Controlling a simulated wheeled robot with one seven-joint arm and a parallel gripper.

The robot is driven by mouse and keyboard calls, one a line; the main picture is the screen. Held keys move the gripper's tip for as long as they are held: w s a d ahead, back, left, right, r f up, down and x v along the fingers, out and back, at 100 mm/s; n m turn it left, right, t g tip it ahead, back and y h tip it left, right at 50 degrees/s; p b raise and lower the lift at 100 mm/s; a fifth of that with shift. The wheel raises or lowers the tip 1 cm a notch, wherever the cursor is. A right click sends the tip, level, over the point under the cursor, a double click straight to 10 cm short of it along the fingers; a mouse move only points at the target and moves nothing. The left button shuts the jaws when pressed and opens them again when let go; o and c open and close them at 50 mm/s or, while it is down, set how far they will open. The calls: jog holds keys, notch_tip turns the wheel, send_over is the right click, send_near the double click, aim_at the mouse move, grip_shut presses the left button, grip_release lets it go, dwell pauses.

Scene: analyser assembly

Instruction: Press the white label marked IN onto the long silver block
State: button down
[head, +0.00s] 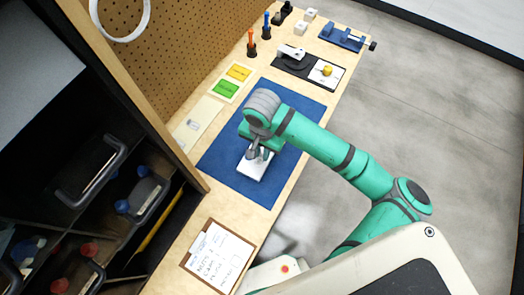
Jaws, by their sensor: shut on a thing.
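The blue mat (225,160) lies on the wooden bench. A pale, silver-white block (250,171) lies on the mat, partly hidden by my gripper. My gripper (257,154) points down over the far part of this block. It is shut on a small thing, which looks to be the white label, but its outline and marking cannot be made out. I cannot tell whether the held thing touches the block.
A card with yellow (239,72) and green (227,87) labels and a pale strip (204,113) lie left of the mat. A clipboard (217,258) lies at the near end. A black tray (292,63) and orange-handled tool (251,42) stand beyond. A pegboard wall rises at left.

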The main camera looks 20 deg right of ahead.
aim_at(262, 157)
dwell(0.3)
jog(key=c, duration=1.1)
grip_release()
notch_tip(262, 157, up, 7)
dwell(0.5)
